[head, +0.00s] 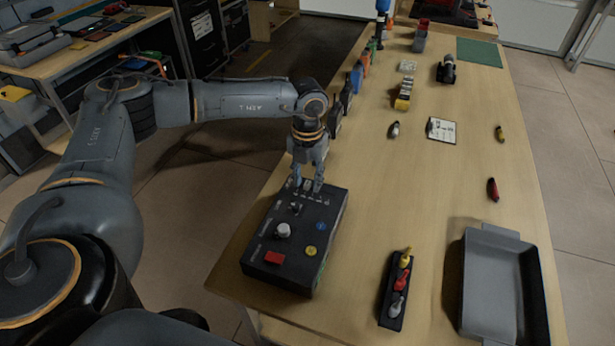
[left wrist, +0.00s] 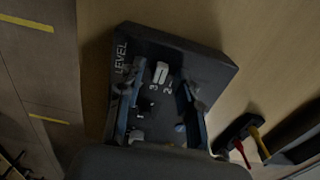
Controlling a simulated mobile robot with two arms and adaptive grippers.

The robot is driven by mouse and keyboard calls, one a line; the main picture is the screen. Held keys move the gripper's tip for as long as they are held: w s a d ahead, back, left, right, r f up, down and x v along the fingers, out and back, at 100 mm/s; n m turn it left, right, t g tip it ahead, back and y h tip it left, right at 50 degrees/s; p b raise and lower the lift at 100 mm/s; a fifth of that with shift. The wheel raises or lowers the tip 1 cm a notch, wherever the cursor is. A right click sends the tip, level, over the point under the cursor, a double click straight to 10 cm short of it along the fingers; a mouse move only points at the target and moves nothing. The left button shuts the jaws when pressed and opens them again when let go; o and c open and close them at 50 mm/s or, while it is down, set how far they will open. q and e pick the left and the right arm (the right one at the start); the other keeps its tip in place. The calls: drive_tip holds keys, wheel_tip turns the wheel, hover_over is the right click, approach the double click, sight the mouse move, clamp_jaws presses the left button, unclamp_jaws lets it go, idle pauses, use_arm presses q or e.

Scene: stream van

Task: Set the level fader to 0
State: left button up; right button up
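The black control box (head: 262,232) sits on the near left part of the wooden table. My left gripper (head: 307,187) points down over the box's far end, with its two fingers apart. In the left wrist view the box (left wrist: 205,62) carries the word LEVEL beside a pale fader cap (left wrist: 160,72). The cap lies between the fingertips of the open gripper (left wrist: 157,86), with a gap showing on both sides. The numerals 3 and 2 show close to the cap; the rest of the scale is partly dark or hidden. My right gripper is not in view.
A black block with coloured levers (head: 392,307) and a grey tray (head: 475,285) stand to the right. The table between is clear.

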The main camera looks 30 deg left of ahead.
sight(333, 195)
use_arm(q)
clamp_jaws()
drive_tip(key=d, duration=0.2)
drive_tip(key=w+d, duration=0.1)
drive_tip(key=d, duration=0.1)
drive_tip(key=d+b, duration=0.1)
drive_tip(key=d, duration=0.1)
drive_tip(key=shift+w+d, duration=0.2)
drive_tip(key=shift+w, duration=0.05)
drive_tip(key=shift+a+r, duration=0.1)
drive_tip(key=shift+a, duration=0.05)
unclamp_jaws()
drive_tip(key=shift+d, duration=0.25)
drive_tip(key=shift+a, duration=0.1)
